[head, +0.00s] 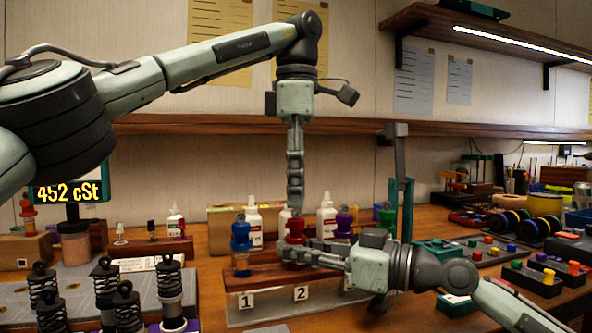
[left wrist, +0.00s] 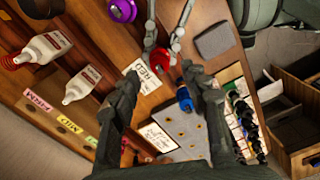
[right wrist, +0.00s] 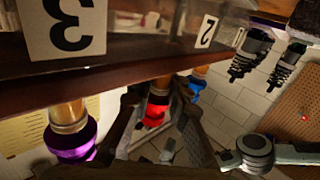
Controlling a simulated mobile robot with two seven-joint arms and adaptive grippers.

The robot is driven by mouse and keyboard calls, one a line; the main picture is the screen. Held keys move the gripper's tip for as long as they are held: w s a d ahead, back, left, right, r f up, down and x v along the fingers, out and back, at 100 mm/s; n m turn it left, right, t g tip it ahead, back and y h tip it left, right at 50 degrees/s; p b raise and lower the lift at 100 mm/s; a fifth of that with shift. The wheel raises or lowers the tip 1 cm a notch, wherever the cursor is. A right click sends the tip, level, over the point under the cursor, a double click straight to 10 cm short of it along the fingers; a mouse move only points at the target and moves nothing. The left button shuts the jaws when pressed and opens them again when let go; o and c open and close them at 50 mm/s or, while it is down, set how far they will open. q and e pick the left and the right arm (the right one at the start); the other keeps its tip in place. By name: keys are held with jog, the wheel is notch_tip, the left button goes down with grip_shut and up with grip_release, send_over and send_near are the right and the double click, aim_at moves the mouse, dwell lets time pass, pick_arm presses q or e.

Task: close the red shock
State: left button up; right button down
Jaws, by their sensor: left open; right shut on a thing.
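The red shock (head: 295,231) stands in the rack at the card marked 2. Its red top and gold body also show in the right wrist view (right wrist: 155,112), and its red top in the left wrist view (left wrist: 186,66). My right gripper (head: 287,250) comes in from the right and is shut on the red shock, with a finger on either side of it. My left gripper (head: 295,210) points straight down just above the red top. Its fingers are open and empty in the left wrist view (left wrist: 170,82). I cannot tell whether a separate cap is on the shock.
A blue shock (head: 241,240) stands left of the red one, and a purple-topped one (head: 344,220) to the right. White bottles (head: 254,224) stand behind. Black spring shocks (head: 105,285) stand at the front left. A wooden shelf (head: 230,124) runs behind my left arm.

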pick_arm(q)
jog(key=shift+r, duration=0.95)
jog(key=shift+s+r, duration=0.1)
jog(key=shift+r, duration=0.95)
pick_arm(e)
jog(key=c, duration=1.4)
grip_release()
